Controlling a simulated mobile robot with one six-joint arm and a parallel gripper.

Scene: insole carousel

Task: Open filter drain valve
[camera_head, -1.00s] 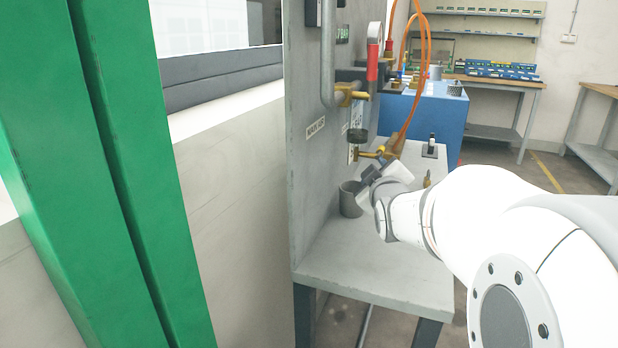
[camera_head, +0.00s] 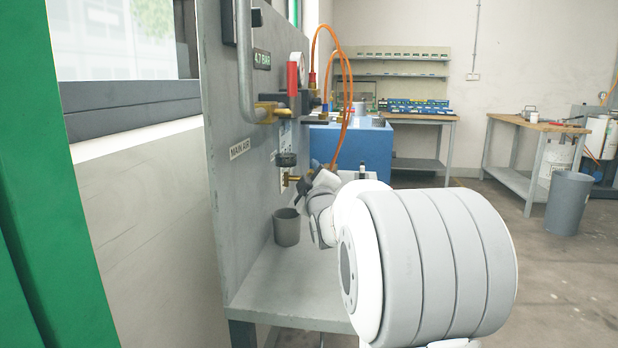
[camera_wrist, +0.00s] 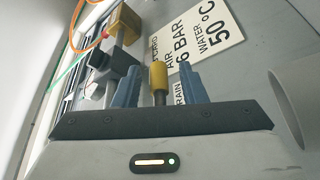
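The small brass drain valve (camera_head: 293,179) sticks out below the dark filter bowl (camera_head: 286,160) on the grey panel. In the wrist view, a brass-yellow knob (camera_wrist: 158,76), which looks like this valve, stands between my gripper's two blue-grey fingers. My gripper (camera_wrist: 159,86) is open, with a gap on each side of the knob. In the head view, my gripper (camera_head: 312,176) is at the valve's height, just to its right, partly hidden by my own wrist. Whether it touches the valve cannot be told.
A grey cup (camera_head: 287,228) stands on the shelf (camera_head: 270,285) below the valve. Above are a brass fitting with a red handle (camera_head: 292,78), a gauge and orange hoses (camera_head: 346,100). A blue cabinet (camera_head: 372,146) stands behind. A label plate (camera_wrist: 212,35) lies close to the fingers.

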